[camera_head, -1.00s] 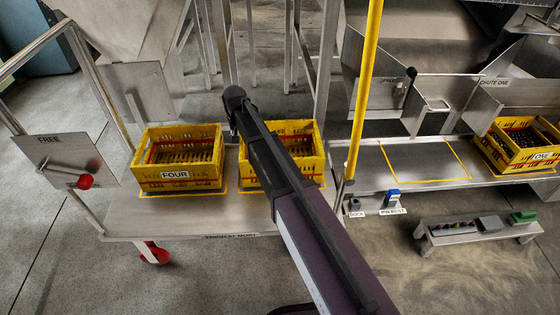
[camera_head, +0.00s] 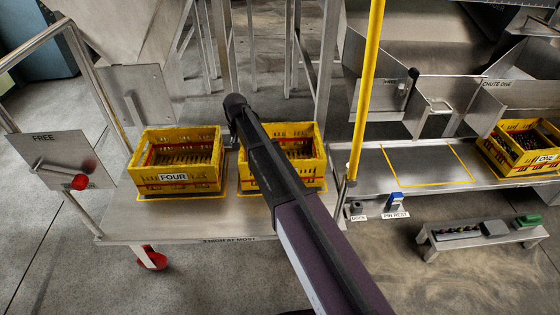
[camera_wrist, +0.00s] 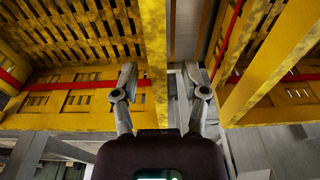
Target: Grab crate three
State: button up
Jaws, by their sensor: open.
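In the head view a yellow crate labelled FOUR (camera_head: 178,178) sits on the left of the metal cart deck. A second yellow crate (camera_head: 314,172) sits right of it, partly behind my arm, and no label of it shows. My arm's end reaches the gap between these two crates, with the fingers hidden there. In the wrist view my gripper (camera_wrist: 160,75) is open. A yellow crate wall (camera_wrist: 153,35) runs between its fingers, the left finger on the crate's inner side and the right one over the grey gap. I cannot tell whether they touch.
A yellow post (camera_head: 366,90) stands right of the cart. A bench with an empty yellow outline (camera_head: 428,182) and crate ONE (camera_head: 540,160) lies further right. A low stand (camera_head: 480,236) is on the floor. The FREE panel (camera_head: 50,160) with a red-knobbed lever is at left.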

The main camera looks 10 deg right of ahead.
grip_shut()
jog(key=shift+r, duration=0.2)
notch_tip(320, 180, up, 10)
jog(key=p, duration=1)
jog(key=shift+f, duration=0.2)
dwell(0.6)
